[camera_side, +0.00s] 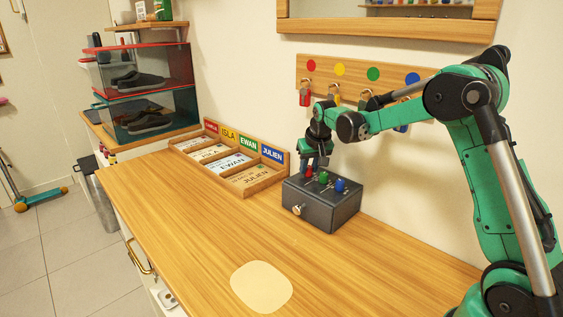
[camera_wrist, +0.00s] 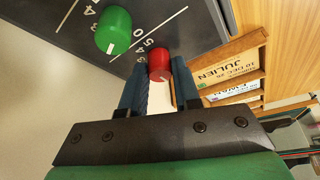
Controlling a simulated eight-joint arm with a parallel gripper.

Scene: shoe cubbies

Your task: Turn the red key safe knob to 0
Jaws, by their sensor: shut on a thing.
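The key safe (camera_side: 316,212) is a dark grey box on the wooden counter with red, green and blue knobs on top. My gripper (camera_side: 311,166) reaches down over its left end in the side view. In the wrist view my gripper (camera_wrist: 160,88) has its two blue fingers shut on the red knob (camera_wrist: 158,66). The red knob also shows in the side view (camera_side: 309,172). White digits 5 and 0 and a white line are beside the red knob in the wrist view. I cannot clearly tell where the red knob's own mark points.
The green knob (camera_wrist: 114,30) stands close to the red one, and the blue knob (camera_side: 340,185) is beyond it. A wooden name-card tray (camera_side: 250,189) lies left of the safe. Coloured keys hang on a wall board (camera_side: 301,75) behind. The front counter is mostly clear, with a pale mat (camera_side: 262,286).

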